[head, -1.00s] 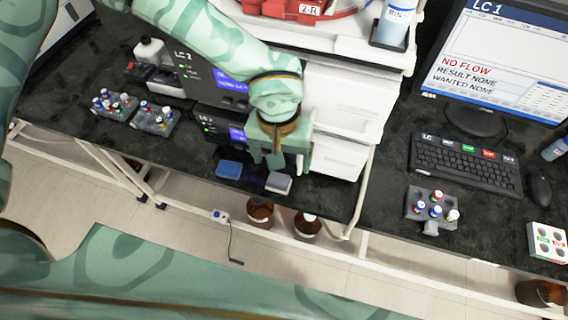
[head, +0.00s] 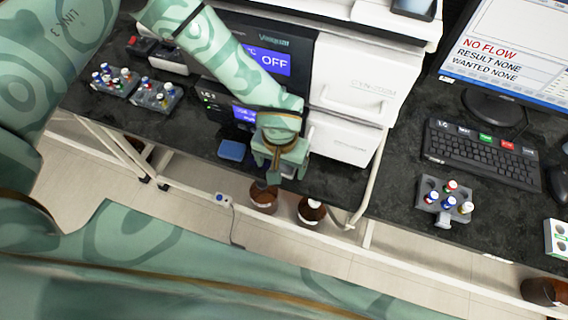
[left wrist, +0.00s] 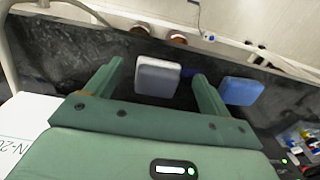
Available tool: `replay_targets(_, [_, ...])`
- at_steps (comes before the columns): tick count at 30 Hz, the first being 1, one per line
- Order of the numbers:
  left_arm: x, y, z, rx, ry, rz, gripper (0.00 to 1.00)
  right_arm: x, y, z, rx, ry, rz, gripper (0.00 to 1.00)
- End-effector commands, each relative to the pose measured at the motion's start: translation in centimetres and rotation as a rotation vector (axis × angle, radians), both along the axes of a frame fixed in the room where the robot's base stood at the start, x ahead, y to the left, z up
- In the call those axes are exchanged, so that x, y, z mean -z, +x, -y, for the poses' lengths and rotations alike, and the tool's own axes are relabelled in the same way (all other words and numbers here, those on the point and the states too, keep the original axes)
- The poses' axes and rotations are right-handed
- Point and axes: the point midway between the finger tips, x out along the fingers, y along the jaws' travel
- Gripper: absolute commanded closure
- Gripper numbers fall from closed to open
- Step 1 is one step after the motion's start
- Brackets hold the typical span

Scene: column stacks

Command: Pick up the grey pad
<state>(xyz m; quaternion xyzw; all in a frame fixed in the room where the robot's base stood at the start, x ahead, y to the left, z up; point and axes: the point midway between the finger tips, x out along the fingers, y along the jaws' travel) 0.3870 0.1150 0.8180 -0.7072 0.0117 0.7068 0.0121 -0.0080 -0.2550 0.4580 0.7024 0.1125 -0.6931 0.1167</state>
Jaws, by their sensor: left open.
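The grey pad (left wrist: 157,77) is a pale, rounded block lying on the dark bench near its front edge. In the left wrist view it lies between the two finger lines of my left gripper (left wrist: 155,70), with a gap on each side. In the head view my left gripper (head: 286,175) is over the pad and hides most of it. The gripper is open and holds nothing. My right gripper is not in view.
A blue pad (head: 231,150) lies just left of the gripper. Instrument boxes (head: 350,95) stand close behind it. Vial racks (head: 158,98) are at left, another rack (head: 443,200) at right. Brown bottles (head: 263,197) stand below the front edge.

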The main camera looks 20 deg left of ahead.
Motion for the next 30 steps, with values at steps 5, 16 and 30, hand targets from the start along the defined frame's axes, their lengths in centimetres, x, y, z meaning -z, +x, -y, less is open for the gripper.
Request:
replay_targets(5, [2.6,0.0,0.0,0.001,0.0,-0.002,0.18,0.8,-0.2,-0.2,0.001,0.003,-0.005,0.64])
replay_targets(16, [2.5,0.0,0.0,0.0,0.0,0.0,0.67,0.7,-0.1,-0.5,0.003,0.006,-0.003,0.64])
replay_targets(30, [1.1,0.0,0.0,-0.001,0.0,0.002,0.67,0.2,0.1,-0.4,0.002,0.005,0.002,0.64])
